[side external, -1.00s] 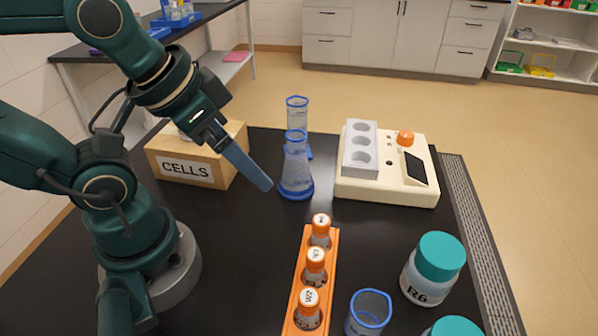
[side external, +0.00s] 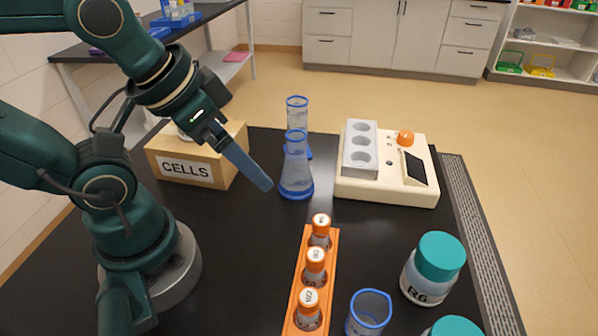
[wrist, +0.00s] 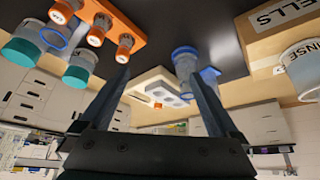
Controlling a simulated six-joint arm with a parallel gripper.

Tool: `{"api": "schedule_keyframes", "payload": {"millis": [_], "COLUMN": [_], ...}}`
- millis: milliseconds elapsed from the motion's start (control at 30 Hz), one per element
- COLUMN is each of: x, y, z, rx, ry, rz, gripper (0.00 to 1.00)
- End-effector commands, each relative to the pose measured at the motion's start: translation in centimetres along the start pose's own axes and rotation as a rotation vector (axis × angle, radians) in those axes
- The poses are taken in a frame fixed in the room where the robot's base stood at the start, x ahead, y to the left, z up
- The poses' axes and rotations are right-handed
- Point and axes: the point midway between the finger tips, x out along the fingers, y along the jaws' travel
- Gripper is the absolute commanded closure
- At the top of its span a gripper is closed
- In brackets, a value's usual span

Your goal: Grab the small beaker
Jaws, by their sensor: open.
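A small clear beaker with a blue rim (side external: 368,313) stands on the black table at the front, right of the orange tube rack, partly cut off by the picture's bottom edge. In the wrist view the beaker (wrist: 55,37) shows at the upper left, beside the rack and the teal-lidded jars. My gripper (side external: 262,182) is up and back from it, beside the conical flask, with nothing held. In the wrist view my gripper's two fingers (wrist: 160,80) are wide apart and empty.
The orange rack (side external: 293,290) holds capped tubes left of the beaker. A teal-lidded jar (side external: 425,283) stands to its right. A flask (side external: 296,175), a cylinder (side external: 297,112), a cream heating device (side external: 388,190) and the CELLS box (side external: 183,171) stand farther back.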

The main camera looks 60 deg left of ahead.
Motion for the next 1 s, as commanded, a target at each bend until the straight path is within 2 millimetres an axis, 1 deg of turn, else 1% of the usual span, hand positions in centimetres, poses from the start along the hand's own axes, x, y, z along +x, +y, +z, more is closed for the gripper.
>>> {"api": "schedule_keyframes", "payload": {"millis": [100, 133, 167, 200, 467, 600, 667, 767, 1000], "x": [0.0, 0.0, 0.0, 0.0, 0.0, -0.2, -1.1, -2.2, -4.1], "y": [0.0, 0.0, 0.0, 0.0, 0.0, 0.3, 0.9, 2.3, 6.1], "z": [0.0, 0.0, 0.0, 0.0, 0.0, 0.6, 0.3, -0.5, -2.8], "rx": [0.000, 0.000, 0.000, 0.000, -0.002, -0.069, -0.132, -0.239, -0.441], "ry": [0.000, 0.000, 0.000, 0.000, 0.000, -0.036, -0.048, -0.113, -0.360], "rz": [0.000, 0.000, 0.000, 0.000, 0.000, 0.013, 0.040, 0.094, 0.214], "gripper": [0.04, 0.11, 0.23, 0.26, 0.26, 0.26, 0.26, 0.26, 0.26]}}
